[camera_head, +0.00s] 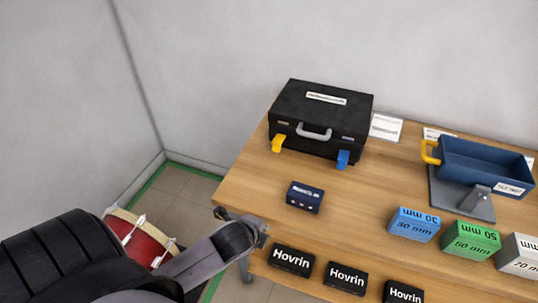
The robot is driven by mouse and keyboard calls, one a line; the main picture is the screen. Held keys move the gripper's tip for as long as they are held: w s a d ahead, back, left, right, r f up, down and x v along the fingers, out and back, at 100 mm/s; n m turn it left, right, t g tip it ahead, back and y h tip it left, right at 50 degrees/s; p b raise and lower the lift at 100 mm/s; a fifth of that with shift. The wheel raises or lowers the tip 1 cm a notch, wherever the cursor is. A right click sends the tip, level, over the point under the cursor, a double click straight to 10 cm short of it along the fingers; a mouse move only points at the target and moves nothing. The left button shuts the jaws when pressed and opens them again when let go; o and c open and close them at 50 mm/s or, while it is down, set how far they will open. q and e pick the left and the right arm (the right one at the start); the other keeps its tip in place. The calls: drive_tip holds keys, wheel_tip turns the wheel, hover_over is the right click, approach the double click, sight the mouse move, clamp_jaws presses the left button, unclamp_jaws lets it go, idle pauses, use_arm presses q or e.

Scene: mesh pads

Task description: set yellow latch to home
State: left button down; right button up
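A closed black case (318,115) stands at the back left of the wooden table, with a grey handle on its front. The yellow latch (279,144) sits at the left of the case's front and sticks out below the lid line. A blue latch (342,159) sits at the right of the same front. My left arm comes in from the lower left, and its far end, around my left gripper (240,239), is at the table's left edge, well short of the case and apart from the latch. Its fingers cannot be made out clearly. My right gripper is not in view.
A small dark blue box (305,197) lies in front of the case. Black Hovrin boxes (346,278) line the front edge. Blue (414,225), green (471,240) and white (521,255) blocks and a blue tray (486,166) stand right. A red drum (140,238) is on the floor.

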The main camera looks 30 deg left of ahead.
use_arm(q)
drive_tip(key=r, duration=0.1)
drive_tip(key=r+m, duration=0.1)
drive_tip(key=w+r, duration=0.1)
drive_tip(key=shift+a+m+t, duration=0.3)
drive_tip(key=shift+a+m, duration=0.05)
drive_tip(key=shift+m, duration=0.05)
drive_tip(key=m+t+y, duration=0.1)
drive_tip(key=m+t, duration=0.3)
drive_tip(key=m, duration=1)
approach(272, 168)
drive_tip(key=r, duration=0.3)
drive_tip(key=shift+s+d+r, duration=0.15)
drive_tip(key=shift+s+r, duration=0.05)
drive_tip(key=shift+r, duration=0.15)
drive_tip(key=shift+w+r+m, duration=0.15)
drive_tip(key=shift+w+m, duration=0.05)
drive_tip(key=shift+m, duration=0.3)
drive_tip(key=x, duration=1)
